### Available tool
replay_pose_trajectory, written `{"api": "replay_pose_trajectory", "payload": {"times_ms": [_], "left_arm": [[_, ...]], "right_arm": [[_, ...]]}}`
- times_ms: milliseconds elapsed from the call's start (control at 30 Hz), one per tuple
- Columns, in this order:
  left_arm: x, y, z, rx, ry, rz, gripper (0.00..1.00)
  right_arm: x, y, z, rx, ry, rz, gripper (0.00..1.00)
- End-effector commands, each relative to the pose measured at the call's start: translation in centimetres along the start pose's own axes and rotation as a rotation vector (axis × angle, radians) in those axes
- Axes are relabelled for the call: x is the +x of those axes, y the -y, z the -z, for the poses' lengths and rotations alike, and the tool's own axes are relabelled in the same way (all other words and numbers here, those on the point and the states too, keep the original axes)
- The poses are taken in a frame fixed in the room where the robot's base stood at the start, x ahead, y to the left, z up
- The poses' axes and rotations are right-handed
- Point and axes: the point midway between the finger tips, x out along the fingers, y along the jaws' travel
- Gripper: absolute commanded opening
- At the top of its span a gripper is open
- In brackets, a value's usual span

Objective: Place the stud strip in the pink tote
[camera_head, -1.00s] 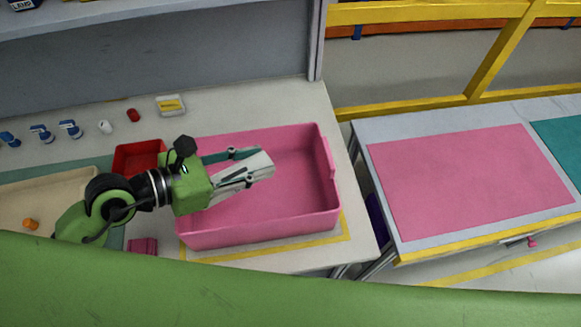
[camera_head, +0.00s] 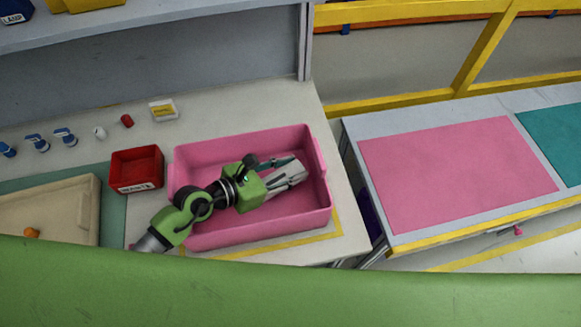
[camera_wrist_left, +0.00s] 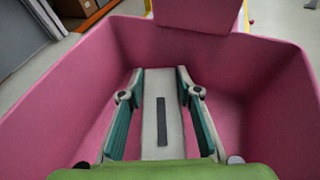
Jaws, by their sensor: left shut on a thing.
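The stud strip (camera_head: 288,178) is a pale grey flat piece with a dark slot. It also shows in the left wrist view (camera_wrist_left: 150,105), lengthwise between the fingers. My left gripper (camera_head: 283,170) is shut on it, and the fingers show on both sides of the strip in the wrist view (camera_wrist_left: 160,72). The pink tote (camera_head: 235,236) is a large open box on the bench. The gripper and strip are over its inside, toward its right part, with the tote walls around them in the wrist view (camera_wrist_left: 275,85). Whether the strip touches the floor cannot be told. My right gripper is not in view.
A red waste bin (camera_head: 137,187) stands left of the tote, and a beige tray (camera_head: 85,205) lies further left. Small blue, white and red items line the back. A table with a pink mat (camera_head: 455,175) stands to the right across a gap.

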Motion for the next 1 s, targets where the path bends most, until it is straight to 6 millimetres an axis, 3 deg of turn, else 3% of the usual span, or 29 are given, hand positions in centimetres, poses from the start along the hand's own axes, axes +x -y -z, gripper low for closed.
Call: {"api": "replay_pose_trajectory", "payload": {"times_ms": [700,733,800,1000], "left_arm": [[0.4,0.0,1.0,0.002,0.002,-0.001,0.08],[0.4,0.0,1.1,0.001,0.001,-0.001,0.34],[0.4,0.0,1.1,0.001,0.001,-0.001,0.48],[0.4,0.0,1.1,0.001,0.001,0.0,0.48]], "right_arm": [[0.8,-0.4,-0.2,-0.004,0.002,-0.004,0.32],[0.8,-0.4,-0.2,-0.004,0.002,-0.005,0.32],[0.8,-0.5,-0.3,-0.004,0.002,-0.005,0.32],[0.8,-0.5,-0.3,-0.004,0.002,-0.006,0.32]]}}
